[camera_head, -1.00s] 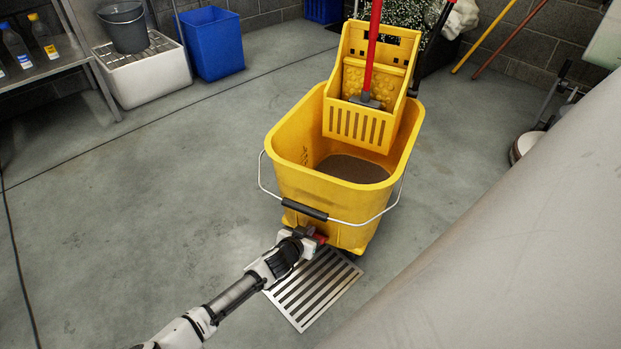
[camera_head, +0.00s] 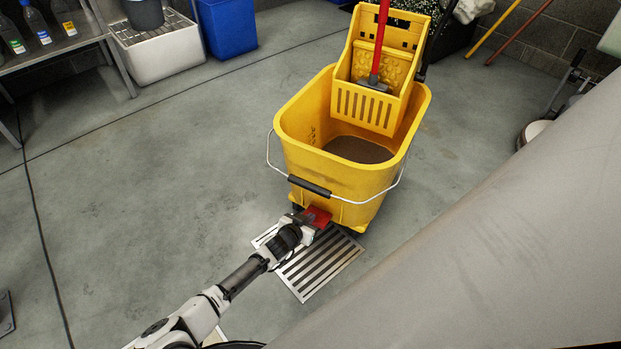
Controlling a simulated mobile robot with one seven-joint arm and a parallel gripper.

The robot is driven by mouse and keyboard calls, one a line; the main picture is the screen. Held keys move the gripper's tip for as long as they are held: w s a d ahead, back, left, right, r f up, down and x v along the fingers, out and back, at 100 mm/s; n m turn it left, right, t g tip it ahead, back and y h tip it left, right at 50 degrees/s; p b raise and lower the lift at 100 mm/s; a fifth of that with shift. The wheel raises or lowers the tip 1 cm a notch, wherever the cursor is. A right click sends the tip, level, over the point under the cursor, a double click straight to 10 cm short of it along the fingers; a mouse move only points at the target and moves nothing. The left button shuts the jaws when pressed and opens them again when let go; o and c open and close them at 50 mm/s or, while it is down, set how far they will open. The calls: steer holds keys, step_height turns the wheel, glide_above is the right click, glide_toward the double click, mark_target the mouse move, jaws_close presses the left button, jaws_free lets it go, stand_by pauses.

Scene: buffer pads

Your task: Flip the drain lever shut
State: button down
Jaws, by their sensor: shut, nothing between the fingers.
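The yellow mop bucket (camera_head: 340,178) stands upright on the floor, with dark water (camera_head: 360,150) inside. A red part, which looks like the drain lever (camera_head: 318,217), shows low on the bucket's near side. My gripper (camera_head: 306,222) is right at this red part, on its near left side. The gripper is shut with nothing held. The fingertips partly cover the red part, so I cannot tell whether they touch it or exactly how the lever is turned.
A metal floor grate (camera_head: 318,268) lies below my gripper. The bucket's wire handle (camera_head: 350,197) hangs across its near side, above my gripper. A yellow wringer (camera_head: 385,75) with a red mop handle (camera_head: 381,40) sits at the bucket's back. Open concrete floor (camera_head: 150,190) lies left.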

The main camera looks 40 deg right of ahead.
steer(key=shift+r+p, duration=0.8)
steer(key=shift+p, duration=0.15)
steer(key=shift+s+a+f, duration=0.1)
steer(key=shift+a, duration=0.05)
